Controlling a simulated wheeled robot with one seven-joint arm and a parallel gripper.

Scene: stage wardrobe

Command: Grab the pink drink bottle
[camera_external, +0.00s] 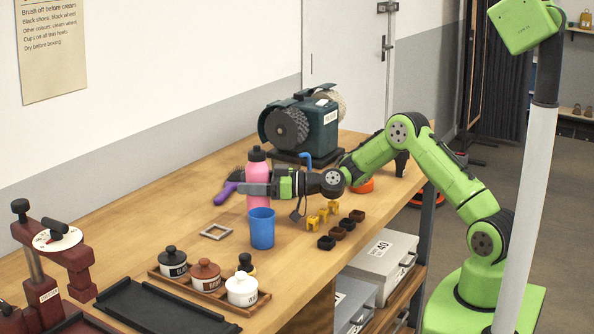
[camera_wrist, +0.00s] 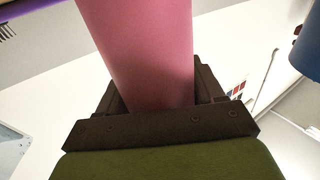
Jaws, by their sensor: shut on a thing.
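The pink drink bottle (camera_external: 258,170) has a black cap and stands upright on the wooden workbench. In the wrist view its pink body (camera_wrist: 143,45) fills the space between the dark jaws. My gripper (camera_external: 257,189) reaches in from the right at the bottle's lower half and is shut on it. In the wrist view my gripper (camera_wrist: 155,88) has a jaw on each side of the bottle. The bottle's base is partly hidden behind a blue cup in the external view.
The blue cup (camera_external: 262,229) stands just in front of the bottle. A purple object (camera_external: 225,193) lies left of it. A green brush machine (camera_external: 305,125) stands behind. Yellow pieces (camera_external: 323,214) and dark blocks (camera_external: 341,232) lie right. A tray of lidded jars (camera_external: 186,284) is nearer the front.

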